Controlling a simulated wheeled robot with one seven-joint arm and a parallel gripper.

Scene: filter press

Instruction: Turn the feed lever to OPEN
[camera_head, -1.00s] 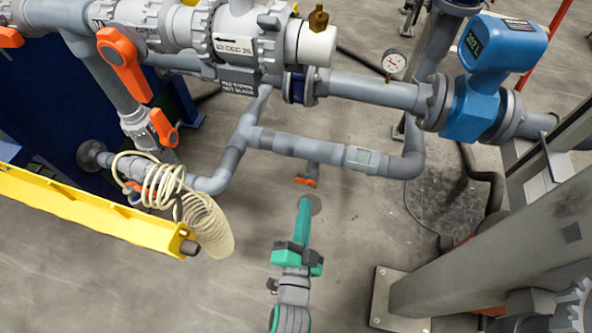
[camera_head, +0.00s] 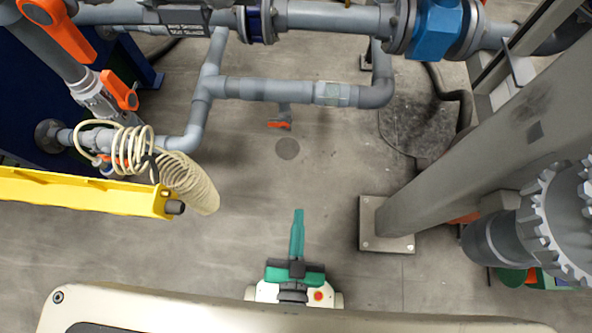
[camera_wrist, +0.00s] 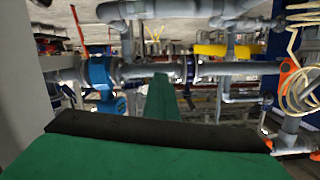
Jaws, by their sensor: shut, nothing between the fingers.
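A large orange lever (camera_head: 57,30) is at the upper left of the head view, cut by the picture's top edge. A smaller orange lever (camera_head: 120,90) is on the grey pipe fitting below it. I cannot tell which is the feed lever; no OPEN label is readable now. An orange handle also shows at the right of the wrist view (camera_wrist: 285,74). My green gripper (camera_head: 298,213) is low in the middle of the head view, shut and empty, well apart from both levers. Its green finger (camera_wrist: 161,98) also shows in the wrist view.
Grey pipes (camera_head: 275,90) cross the upper part, with a blue meter (camera_head: 434,30) at upper right. A yellow beam (camera_head: 80,193) and a coiled cream hose (camera_head: 135,150) are at left. A grey column (camera_head: 470,150) stands at right. Open floor lies between them.

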